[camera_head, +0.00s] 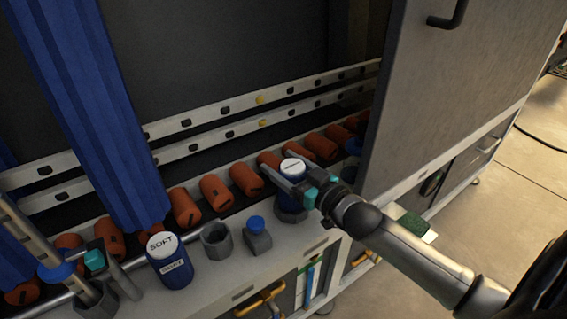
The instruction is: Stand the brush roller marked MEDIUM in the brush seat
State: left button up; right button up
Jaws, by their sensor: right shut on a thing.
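A blue brush roller (292,180) with a white top stands upright at a dark hexagonal seat (291,214) on the grey ledge. The lettering on its top is too small to read. My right gripper (283,170) is shut on this roller near its top, reaching in from the right. I cannot tell whether the roller is fully down in the seat. Another blue roller (175,272), marked SOFT on its white top, stands on the ledge further left. Part of my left gripper (112,285) seems to show at the lower left; its jaw state is unclear.
An empty hexagonal holder (216,240) and a grey block with a blue knob (257,238) stand between the rollers. Orange brushes (215,192) line the back. A blue curtain (95,120) hangs at left; a grey panel (450,95) rises at right.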

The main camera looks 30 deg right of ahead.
jog(key=shift+f+b, duration=0.6)
jog(key=shift+f, duration=0.6)
jog(key=o, duration=1.4)
jog(key=shift+o, duration=0.2)
jog(key=p+v, duration=0.6)
jog(key=v, duration=0.9)
jog(key=shift+p, duration=0.35)
